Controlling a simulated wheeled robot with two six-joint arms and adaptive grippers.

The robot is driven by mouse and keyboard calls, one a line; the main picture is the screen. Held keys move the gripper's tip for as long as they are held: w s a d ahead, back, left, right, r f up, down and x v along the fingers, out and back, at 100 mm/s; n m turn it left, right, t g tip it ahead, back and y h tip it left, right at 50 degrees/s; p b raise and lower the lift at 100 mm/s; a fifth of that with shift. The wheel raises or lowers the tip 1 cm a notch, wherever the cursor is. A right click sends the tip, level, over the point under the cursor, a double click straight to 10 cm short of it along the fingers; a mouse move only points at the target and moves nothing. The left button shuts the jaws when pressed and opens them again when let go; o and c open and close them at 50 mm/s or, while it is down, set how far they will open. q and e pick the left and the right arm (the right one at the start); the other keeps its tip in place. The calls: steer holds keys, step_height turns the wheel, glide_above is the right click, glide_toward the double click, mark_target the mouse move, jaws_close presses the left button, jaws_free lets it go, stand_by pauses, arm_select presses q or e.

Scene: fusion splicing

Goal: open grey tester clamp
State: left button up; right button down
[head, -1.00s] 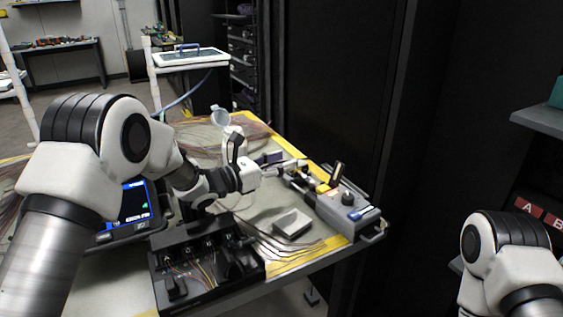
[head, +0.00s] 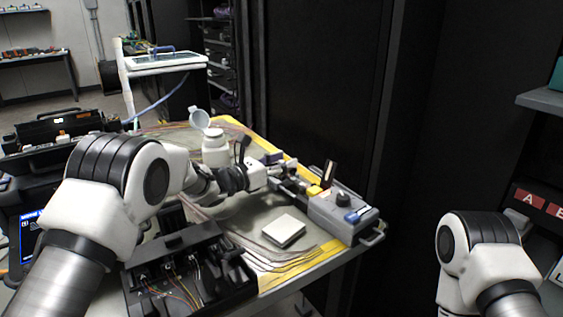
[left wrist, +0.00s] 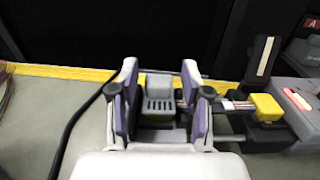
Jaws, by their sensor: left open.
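The grey tester (head: 345,217) stands at the table's right edge, with a black knob, a blue part and an upright dark flap. My left gripper (head: 283,168) is at the tester's far left end. In the left wrist view, the open fingers of my left gripper (left wrist: 160,85) stand either side of a small grey slotted block (left wrist: 160,92), which looks like the grey clamp. I cannot tell whether they touch it. A yellow block (left wrist: 266,106) sits right of the fingers; it also shows in the head view (head: 313,190). My right gripper is out of view.
A black tray (head: 185,275) with fibres is at the table's front. A white square piece (head: 284,230) lies between tray and tester. A white bottle (head: 215,150) with its lid up stands behind my left arm. A dark cabinet (head: 320,80) rises behind the table.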

arm_select(q)
jaws_close()
steer(key=shift+r, duration=0.1)
steer(key=shift+w+r+g+y+p, duration=0.1)
steer(key=shift+r+g+y+p, duration=0.35)
steer(key=shift+p, duration=0.55)
steer(key=g+y+p, duration=0.1)
steer(key=p, duration=0.3)
steer(key=r+g+y+p, duration=0.1)
steer(key=p, duration=0.4)
steer(key=w+d+g+y+p, duration=0.1)
steer(key=y+p, duration=0.1)
steer(key=p, duration=0.3)
steer(key=shift+r+g, duration=0.15)
steer(key=shift+g, duration=0.1)
steer(key=shift+d+f+p, duration=0.1)
steer(key=shift+f+p, duration=0.1)
steer(key=shift+p, duration=0.5)
steer(key=shift+f, duration=0.15)
